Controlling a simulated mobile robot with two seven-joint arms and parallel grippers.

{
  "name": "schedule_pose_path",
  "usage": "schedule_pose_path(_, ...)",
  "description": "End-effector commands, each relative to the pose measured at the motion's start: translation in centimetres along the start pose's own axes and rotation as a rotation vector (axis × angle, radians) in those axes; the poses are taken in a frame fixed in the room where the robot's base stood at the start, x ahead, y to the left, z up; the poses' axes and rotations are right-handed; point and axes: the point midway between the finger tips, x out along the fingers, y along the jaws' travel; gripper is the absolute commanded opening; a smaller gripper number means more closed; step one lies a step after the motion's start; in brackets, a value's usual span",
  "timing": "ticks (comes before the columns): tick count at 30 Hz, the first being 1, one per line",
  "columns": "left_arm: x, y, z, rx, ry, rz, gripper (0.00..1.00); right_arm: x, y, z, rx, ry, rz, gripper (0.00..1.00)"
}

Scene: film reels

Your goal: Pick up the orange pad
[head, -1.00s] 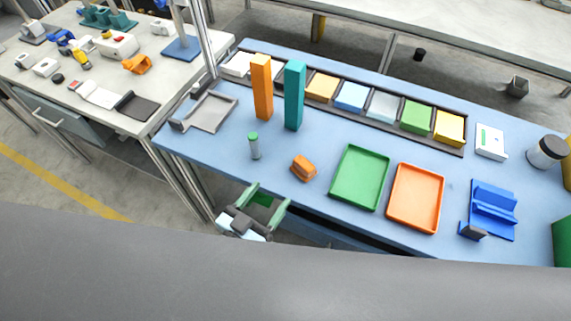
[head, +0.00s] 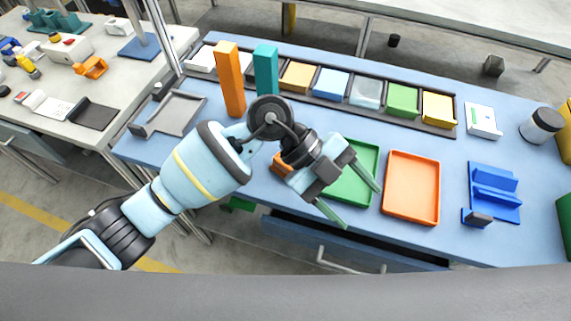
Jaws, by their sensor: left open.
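A small orange block (head: 280,164), which looks like the orange pad, lies on the blue tabletop. My left arm and wrist hide most of it. My left gripper (head: 361,207) is open and empty, with its green fingers apart. It appears over the front of the table, to the right of the orange block and in front of part of the green tray (head: 366,158). I cannot tell how high it is above the table. My right gripper is not in view.
An orange tray (head: 411,187) lies right of the green one. An orange tower (head: 230,80) and a teal tower (head: 266,72) stand behind my arm. A row of coloured bins (head: 365,93) runs along the back. A blue stand (head: 494,190) is at the right.

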Motion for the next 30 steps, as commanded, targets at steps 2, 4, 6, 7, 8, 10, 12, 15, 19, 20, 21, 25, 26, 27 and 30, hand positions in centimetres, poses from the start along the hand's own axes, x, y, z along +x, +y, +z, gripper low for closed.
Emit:
schedule_pose_path(2,-1.4,0.2,2.6,-0.036,-0.181,0.112,0.65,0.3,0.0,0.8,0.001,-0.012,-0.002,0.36)
schedule_pose_path(4,-3.2,0.3,4.5,-0.083,-0.346,0.191,0.65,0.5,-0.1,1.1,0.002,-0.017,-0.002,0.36)
schedule_pose_path(6,-5.5,0.2,6.3,-0.137,-0.511,0.244,0.65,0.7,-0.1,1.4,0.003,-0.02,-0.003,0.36)
schedule_pose_path(7,-6.5,0.1,6.8,-0.16,-0.577,0.261,0.65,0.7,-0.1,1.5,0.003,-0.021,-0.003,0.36)
schedule_pose_path(8,-7.5,0.1,7.3,-0.182,-0.64,0.274,0.65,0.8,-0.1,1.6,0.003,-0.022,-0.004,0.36)
schedule_pose_path(10,-9.7,-0.2,8.2,-0.23,-0.768,0.292,0.65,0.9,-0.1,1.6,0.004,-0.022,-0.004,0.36)
schedule_pose_path(12,-11.4,-0.4,8.8,-0.27,-0.865,0.297,0.65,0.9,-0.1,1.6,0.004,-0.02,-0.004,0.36)
schedule_pose_path(15,-12.9,-0.6,9.1,-0.304,-0.948,0.298,0.65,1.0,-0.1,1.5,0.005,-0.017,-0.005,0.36)
schedule_pose_path(19,-13.5,-0.6,9.1,-0.319,-0.977,0.297,0.65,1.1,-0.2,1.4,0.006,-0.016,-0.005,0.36)
schedule_pose_path(20,-13.5,-0.6,9.1,-0.319,-0.978,0.297,0.65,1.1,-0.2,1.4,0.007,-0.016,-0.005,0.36)
schedule_pose_path(21,-13.5,-0.6,9.1,-0.318,-0.976,0.297,0.65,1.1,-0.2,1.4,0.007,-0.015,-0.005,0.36)
schedule_pose_path(25,-13.1,-0.3,9.7,-0.318,-0.974,0.298,0.65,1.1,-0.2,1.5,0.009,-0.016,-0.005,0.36)
schedule_pose_path(26,-12.9,-0.2,9.9,-0.318,-0.974,0.299,0.65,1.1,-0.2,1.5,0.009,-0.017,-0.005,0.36)
schedule_pose_path(27,-12.7,0.0,10.2,-0.318,-0.973,0.299,0.65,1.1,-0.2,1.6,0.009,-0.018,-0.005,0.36)
schedule_pose_path(30,-12.2,0.4,10.9,-0.317,-0.972,0.299,0.65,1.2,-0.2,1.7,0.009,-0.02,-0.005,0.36)
